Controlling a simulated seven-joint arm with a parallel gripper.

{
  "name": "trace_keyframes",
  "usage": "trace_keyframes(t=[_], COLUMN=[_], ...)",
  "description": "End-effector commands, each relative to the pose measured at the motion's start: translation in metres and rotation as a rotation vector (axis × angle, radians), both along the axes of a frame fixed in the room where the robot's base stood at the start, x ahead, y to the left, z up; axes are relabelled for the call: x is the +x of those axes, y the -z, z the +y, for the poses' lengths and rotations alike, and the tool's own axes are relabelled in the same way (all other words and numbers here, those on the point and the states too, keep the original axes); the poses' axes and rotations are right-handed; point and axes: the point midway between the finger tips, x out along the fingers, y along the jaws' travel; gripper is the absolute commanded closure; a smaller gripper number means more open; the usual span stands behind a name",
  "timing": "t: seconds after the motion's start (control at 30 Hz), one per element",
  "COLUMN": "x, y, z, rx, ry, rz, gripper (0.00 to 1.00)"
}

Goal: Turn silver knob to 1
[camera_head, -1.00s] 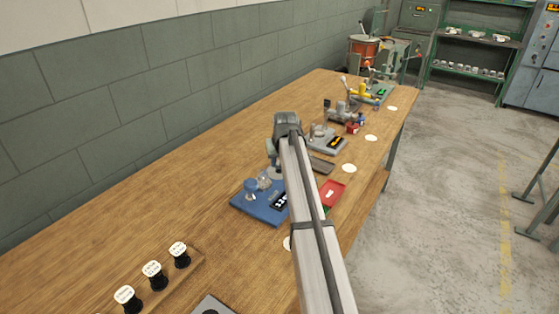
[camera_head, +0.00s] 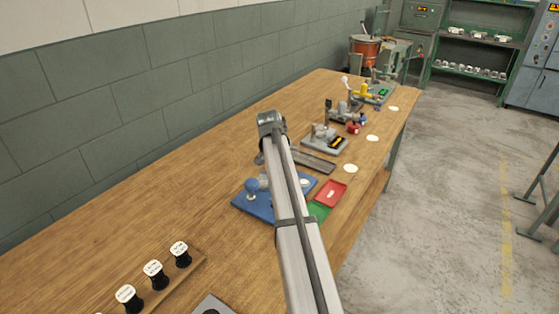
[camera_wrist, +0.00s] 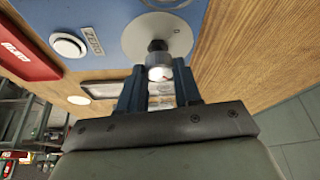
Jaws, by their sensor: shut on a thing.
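In the wrist view, the silver knob (camera_wrist: 160,70) sits on a dark shaft in front of a pale round dial (camera_wrist: 157,38), which has a small mark near its right side. My gripper (camera_wrist: 158,79) has its two dark blue fingers on either side of the knob and is shut on it. The dial is on a blue base (camera_wrist: 108,22), also visible in the head view (camera_head: 246,204). In the head view my arm covers part of this base, and the knob and fingertips cannot be made out there.
A white button (camera_wrist: 68,45) beside a ZERO label (camera_wrist: 93,40) is left of the dial. A red tray (camera_head: 331,192) and a green tray (camera_head: 318,211) lie right of the base. Labelled black spools (camera_head: 154,274) stand nearer. Bare wooden table (camera_head: 150,205) lies to the left.

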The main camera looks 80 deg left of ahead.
Motion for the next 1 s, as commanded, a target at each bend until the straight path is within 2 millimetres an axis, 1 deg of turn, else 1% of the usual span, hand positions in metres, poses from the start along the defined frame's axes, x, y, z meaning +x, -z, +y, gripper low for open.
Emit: trace_keyframes(t=[0.47,0.5,0.73,1.0], x=[-0.0003,-0.0003,-0.0003,-0.0006], y=[0.0006,0.0006,0.0003,-0.0007], z=[-0.0015,-0.0016,-0.0008,-0.0006], rx=[-0.003,-0.003,-0.002,-0.001], ry=[0.012,0.012,0.011,0.011], rz=[0.001,0.001,0.0,0.001], gripper=[0.97,0.64,0.42,0.41])
